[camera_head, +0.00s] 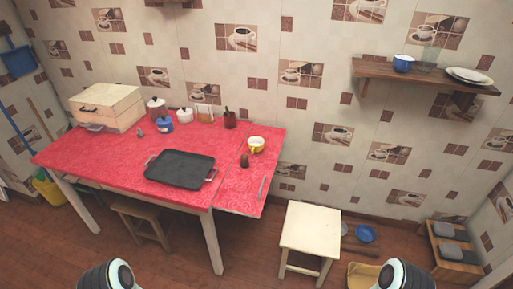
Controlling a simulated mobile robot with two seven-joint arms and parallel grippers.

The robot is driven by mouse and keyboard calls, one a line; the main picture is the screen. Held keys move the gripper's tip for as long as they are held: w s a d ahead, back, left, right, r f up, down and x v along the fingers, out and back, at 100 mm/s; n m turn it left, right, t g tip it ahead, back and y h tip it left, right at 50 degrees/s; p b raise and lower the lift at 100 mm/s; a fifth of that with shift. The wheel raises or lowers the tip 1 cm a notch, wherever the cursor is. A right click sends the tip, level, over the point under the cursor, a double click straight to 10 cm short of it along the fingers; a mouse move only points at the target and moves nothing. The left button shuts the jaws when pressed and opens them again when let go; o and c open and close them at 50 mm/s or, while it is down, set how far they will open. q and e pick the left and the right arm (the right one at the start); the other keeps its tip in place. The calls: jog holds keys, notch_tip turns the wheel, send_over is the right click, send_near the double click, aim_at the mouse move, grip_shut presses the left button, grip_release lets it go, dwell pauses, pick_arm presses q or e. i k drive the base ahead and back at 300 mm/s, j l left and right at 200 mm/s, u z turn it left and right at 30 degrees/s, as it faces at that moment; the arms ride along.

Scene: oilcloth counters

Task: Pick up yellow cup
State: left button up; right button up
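The yellow cup (256,145) stands near the right back edge of the red-covered table (105,151). Its inside looks pale. A small dark brown object (244,161) stands just in front of it. Parts of my two arms show at the bottom edge, one left of centre and one to the right, both well short of the table. Neither gripper's fingers can be seen.
A black tray (180,169) lies on the table left of the cup. A blue pot (166,125), jars and a cream box (105,107) stand along the back. A white stool (311,229) stands right of the table. A shelf (424,76) is on the wall.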

aim_at(255, 143)
jog(key=i+l, duration=0.15)
jog(key=l, duration=0.15)
jog(key=i+l, duration=0.1)
jog(key=l, duration=0.25)
jog(key=i+l+u, duration=0.25)
jog(key=l, duration=0.2)
jog(key=l+u, duration=0.25)
jog(key=l, duration=0.2)
